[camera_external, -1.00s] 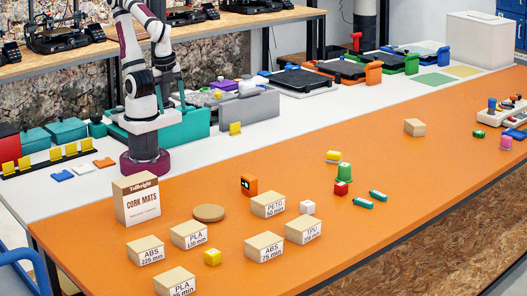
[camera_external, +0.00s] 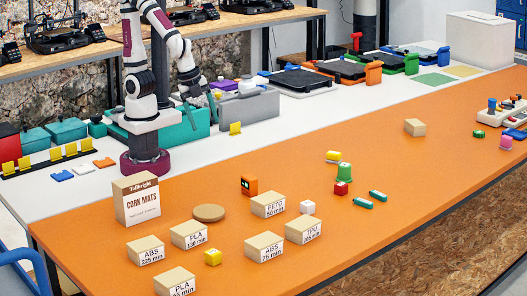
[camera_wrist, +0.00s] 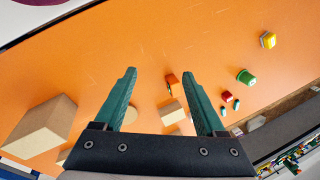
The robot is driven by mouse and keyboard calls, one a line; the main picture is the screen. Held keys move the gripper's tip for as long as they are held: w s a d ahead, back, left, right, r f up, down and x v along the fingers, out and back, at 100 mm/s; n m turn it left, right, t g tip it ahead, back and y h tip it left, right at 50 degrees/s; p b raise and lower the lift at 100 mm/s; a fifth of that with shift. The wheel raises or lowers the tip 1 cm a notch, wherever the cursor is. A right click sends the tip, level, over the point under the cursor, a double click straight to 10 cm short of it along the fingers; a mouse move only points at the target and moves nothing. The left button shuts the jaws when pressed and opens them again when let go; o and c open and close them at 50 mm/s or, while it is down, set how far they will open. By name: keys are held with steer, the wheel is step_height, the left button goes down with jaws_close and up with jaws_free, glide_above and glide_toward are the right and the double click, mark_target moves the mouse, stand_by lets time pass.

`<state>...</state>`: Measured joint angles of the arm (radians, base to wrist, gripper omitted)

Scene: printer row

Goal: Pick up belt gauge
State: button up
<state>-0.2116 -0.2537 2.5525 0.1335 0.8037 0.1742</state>
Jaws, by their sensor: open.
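The likely belt gauge is a small orange block with a dark face (camera_external: 249,185), standing on the orange table right of the cork mats box. In the wrist view the orange block (camera_wrist: 172,79) shows beyond and between my fingers, nearer the right fingertip. My gripper (camera_external: 203,108) is open and empty, well above the surface and behind the orange block in the external view. Its two teal fingers (camera_wrist: 159,72) are spread apart in the wrist view and touch nothing.
Around the block are the cork mats box (camera_external: 137,199), a round cork disc (camera_external: 209,212) and the PETG box (camera_external: 268,205). Several labelled boxes stand in front. A green-topped piece (camera_external: 344,171) and a red piece (camera_external: 342,188) lie right. Table behind the block is clear.

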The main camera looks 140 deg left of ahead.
mark_target(245, 175)
steer(key=w+a+f+t, duration=0.1)
steer(key=w+a+f, duration=0.1)
steer(key=f, duration=0.2)
steer(key=w+a+f+t+h, duration=0.1)
steer(key=w+a+f+t, duration=0.1)
steer(key=w+f, duration=0.1)
steer(key=w+a+f+m+t+h, duration=0.1)
steer(key=w+a+f, duration=0.2)
steer(key=f, duration=0.2)
steer(key=shift+w+f+t, duration=0.1)
steer(key=shift+f+t, duration=0.2)
steer(key=shift+t, duration=0.1)
steer(key=t, duration=0.1)
steer(key=d+f+n+t+h, duration=0.1)
steer(key=f+t+h, duration=0.1)
steer(key=shift+w+d+f+n+t, duration=0.15)
steer(key=shift+w+d+n+t, duration=0.15)
steer(key=shift+t, duration=0.1)
steer(key=shift+d+n+t+h, duration=0.1)
steer(key=shift+n+t+h, duration=0.2)
steer(key=shift+n+t, duration=0.45)
steer(key=shift+s+r+n+t, duration=0.2)
steer(key=shift+r+n+t, duration=0.15)
steer(key=shift+t, duration=0.3)
steer(key=shift+w+n+t, duration=0.2)
steer(key=shift+n+t, duration=0.1)
steer(key=x, duration=0.7)
steer(key=shift+r, duration=0.15)
jaws_close()
